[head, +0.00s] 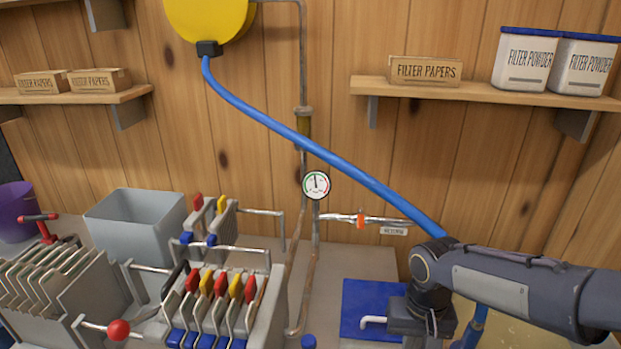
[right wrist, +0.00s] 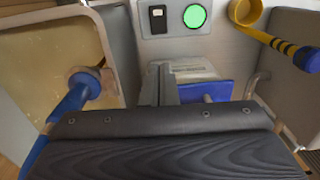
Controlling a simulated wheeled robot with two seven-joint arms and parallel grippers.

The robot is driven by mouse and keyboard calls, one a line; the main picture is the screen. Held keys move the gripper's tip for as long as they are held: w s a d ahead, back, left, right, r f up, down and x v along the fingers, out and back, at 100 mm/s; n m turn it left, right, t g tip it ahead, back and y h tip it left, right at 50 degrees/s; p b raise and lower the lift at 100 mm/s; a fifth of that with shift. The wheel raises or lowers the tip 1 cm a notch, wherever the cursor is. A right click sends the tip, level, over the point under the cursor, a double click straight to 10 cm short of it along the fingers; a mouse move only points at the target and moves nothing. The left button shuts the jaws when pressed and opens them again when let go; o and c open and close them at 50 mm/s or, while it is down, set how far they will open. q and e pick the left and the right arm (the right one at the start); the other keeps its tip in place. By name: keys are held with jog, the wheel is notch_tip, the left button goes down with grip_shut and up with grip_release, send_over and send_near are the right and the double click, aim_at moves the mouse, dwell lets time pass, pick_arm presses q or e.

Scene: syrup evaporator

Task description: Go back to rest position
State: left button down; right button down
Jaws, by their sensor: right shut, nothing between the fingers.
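My right arm comes in from the right in the head view. My right gripper (head: 412,322) points down at the lower right, over the edge of a blue pad (head: 365,305). In the right wrist view the gripper's fingers (right wrist: 163,84) are together with nothing between them. The blue pad also shows beyond them (right wrist: 206,92). My left arm and gripper are not in view.
A blue hose (head: 300,140) runs from a yellow reel (head: 210,15) down behind my right arm. A filter press (head: 215,305), a grey bin (head: 140,225) and a gauge (head: 316,185) stand left of it. A shelf (head: 480,90) is above.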

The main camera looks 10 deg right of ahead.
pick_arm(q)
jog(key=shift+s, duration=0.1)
pick_arm(e)
jog(key=s+a+r+t+y, duration=0.1)
jog(key=s+r+t, duration=0.1)
jog(key=s, duration=0.4)
jog(key=s+a+r+n+t+y, duration=0.1)
jog(key=s+r+t+y, duration=0.1)
jog(key=s, duration=0.5)
jog(key=shift+s+r+t, duration=0.25)
jog(key=shift+r+t, duration=0.15)
jog(key=shift+t, duration=0.5)
dwell(2.3)
